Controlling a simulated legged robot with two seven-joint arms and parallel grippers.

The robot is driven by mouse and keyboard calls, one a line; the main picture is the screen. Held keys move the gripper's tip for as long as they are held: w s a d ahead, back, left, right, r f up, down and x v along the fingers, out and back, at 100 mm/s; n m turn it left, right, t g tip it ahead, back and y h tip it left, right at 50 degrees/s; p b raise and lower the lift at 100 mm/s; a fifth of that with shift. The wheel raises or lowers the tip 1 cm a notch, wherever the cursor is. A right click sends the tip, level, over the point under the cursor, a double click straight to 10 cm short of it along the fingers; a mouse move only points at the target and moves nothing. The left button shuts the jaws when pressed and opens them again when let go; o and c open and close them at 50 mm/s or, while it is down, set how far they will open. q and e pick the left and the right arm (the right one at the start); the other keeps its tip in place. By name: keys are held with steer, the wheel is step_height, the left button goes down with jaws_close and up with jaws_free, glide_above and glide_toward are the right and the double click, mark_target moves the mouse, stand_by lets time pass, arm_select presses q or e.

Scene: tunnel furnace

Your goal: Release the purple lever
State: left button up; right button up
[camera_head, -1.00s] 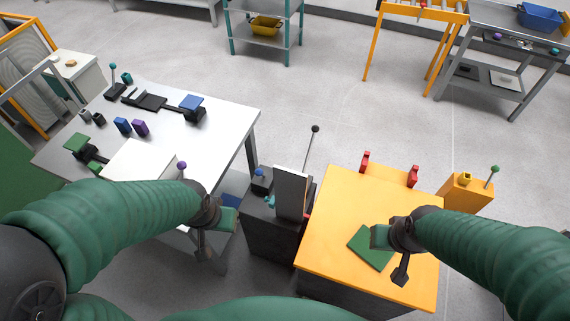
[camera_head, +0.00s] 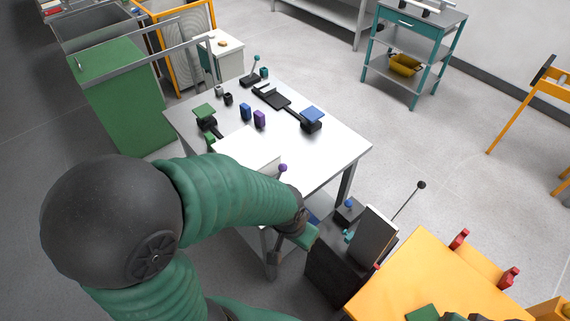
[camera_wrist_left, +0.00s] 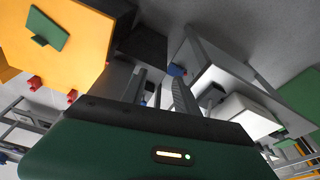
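The purple lever shows as a purple ball knob (camera_head: 283,168) on a short stem, beside the white box (camera_head: 245,150) at the near edge of the white table. My left gripper (camera_head: 290,246) hangs below and in front of the knob, beside the table edge and apart from the lever. In the left wrist view its two grey fingers (camera_wrist_left: 158,88) stand apart with nothing held between them. I cannot make out the purple knob in that view. Only a small part of my right arm shows at the bottom edge of the head view, and its fingers are hidden.
The white table (camera_head: 325,150) bears a purple block (camera_head: 259,119), a blue block (camera_head: 245,112) and several fixtures. A dark cabinet (camera_head: 335,265) with a grey upright panel (camera_head: 370,236) and a black-knobbed lever (camera_head: 421,185) stands right of my left gripper.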

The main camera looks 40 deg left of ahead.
arm_select(q)
steer(key=shift+f, duration=0.15)
steer(key=shift+c, duration=1.1)
steer(key=a+f+b, duration=0.1)
steer(key=f+b, duration=0.1)
steer(key=s+a+f+m+g+y+b, duration=0.1)
steer(key=f+b, duration=0.1)
steer(key=f, duration=0.1)
steer(key=s+a+f+m+y+b, duration=0.1)
steer(key=f+b, duration=0.1)
steer(key=shift+f+g+b, duration=0.25)
steer(key=shift+g+b, duration=0.05)
steer(key=shift+g, duration=0.1)
jaws_close()
steer(key=w+a+f+m+t+y+b, duration=0.3)
steer(key=w+a+f+m+y+b, duration=0.2)
steer(key=w+a+y+b, duration=0.45)
steer(key=w+d+r+m+t+b, duration=0.1)
steer(key=w+d+r+t+b, duration=0.1)
steer(key=w, duration=0.4)
steer(key=w+d+r+m+t+b, duration=0.2)
steer(key=w+t+b, duration=0.2)
steer(key=w+t, duration=0.1)
steer(key=shift+w+d+m+t+y, duration=0.2)
steer(key=shift+w+m+t+y, duration=0.1)
steer(key=shift+w+t+y, duration=0.15)
